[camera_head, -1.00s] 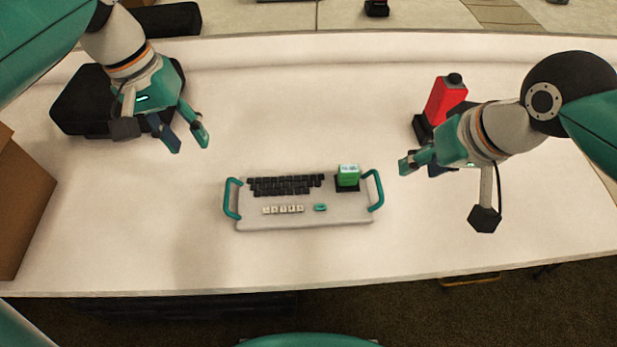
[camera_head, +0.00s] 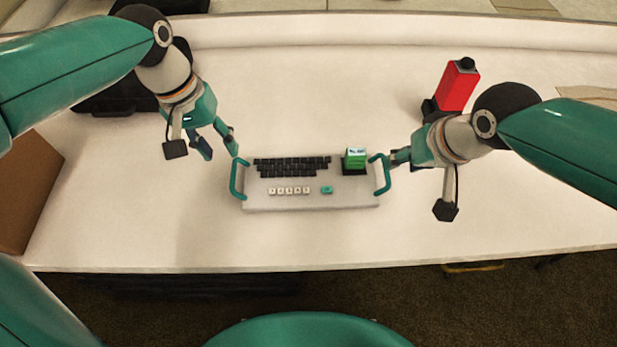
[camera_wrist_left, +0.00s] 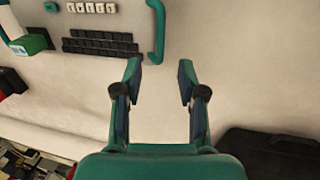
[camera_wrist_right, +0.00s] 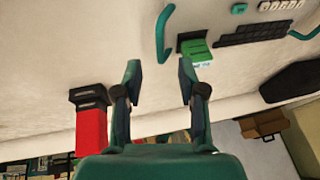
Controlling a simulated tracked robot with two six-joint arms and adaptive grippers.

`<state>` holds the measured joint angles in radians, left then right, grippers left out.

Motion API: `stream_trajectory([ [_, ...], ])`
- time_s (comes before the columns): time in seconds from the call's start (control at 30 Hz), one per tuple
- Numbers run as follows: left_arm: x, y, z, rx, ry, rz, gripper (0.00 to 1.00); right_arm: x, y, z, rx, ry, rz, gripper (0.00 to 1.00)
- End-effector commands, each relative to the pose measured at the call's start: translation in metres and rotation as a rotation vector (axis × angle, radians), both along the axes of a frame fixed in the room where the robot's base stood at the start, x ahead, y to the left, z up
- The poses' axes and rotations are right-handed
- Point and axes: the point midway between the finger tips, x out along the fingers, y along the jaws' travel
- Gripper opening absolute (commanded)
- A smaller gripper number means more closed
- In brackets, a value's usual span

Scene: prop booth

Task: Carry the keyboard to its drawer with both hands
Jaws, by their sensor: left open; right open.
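The keyboard (camera_head: 312,202) is a pale board with black keys, a row of light keys and a green-topped block (camera_head: 355,158). It lies flat on the white table, with a teal handle at each end. My left gripper (camera_head: 220,151) is open and empty, just beyond the left handle (camera_head: 236,180); in the left wrist view that handle (camera_wrist_left: 157,32) lies ahead of the parted fingers. My right gripper (camera_head: 397,160) is open beside the right handle (camera_head: 384,174); in the right wrist view the handle (camera_wrist_right: 163,34) is ahead of its fingers, apart from them. I cannot identify the drawer.
A red object (camera_head: 459,86) on a black base stands behind my right gripper. A black case (camera_head: 115,100) lies behind my left arm. A brown box (camera_head: 30,190) stands at the left edge. The table around and in front of the keyboard is clear.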

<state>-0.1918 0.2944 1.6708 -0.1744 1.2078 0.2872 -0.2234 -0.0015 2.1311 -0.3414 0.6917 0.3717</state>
Motion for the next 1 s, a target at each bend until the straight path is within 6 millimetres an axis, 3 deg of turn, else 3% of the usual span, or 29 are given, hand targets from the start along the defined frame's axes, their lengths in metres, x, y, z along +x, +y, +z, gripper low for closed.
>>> stream_trajectory([
  [0.2, 0.000, -0.008, -0.043, 0.002, 0.005, -0.001, 0.40, 0.016, 0.008, -0.040, -0.001, 0.006, -0.001, 0.40],
  [0.4, 0.000, -0.013, -0.069, 0.001, 0.003, -0.002, 0.40, 0.026, 0.013, -0.065, -0.002, 0.003, -0.001, 0.40],
  [0.6, 0.001, -0.015, -0.081, 0.000, 0.001, -0.001, 0.40, 0.031, 0.015, -0.075, -0.001, 0.000, -0.001, 0.40],
  [0.9, 0.001, -0.016, -0.082, 0.000, 0.000, -0.001, 0.40, 0.031, 0.015, -0.075, 0.001, -0.001, -0.002, 0.40],
  [1.0, 0.001, -0.016, -0.082, 0.000, 0.000, -0.001, 0.24, 0.031, 0.015, -0.075, 0.001, -0.001, -0.002, 0.24],
])
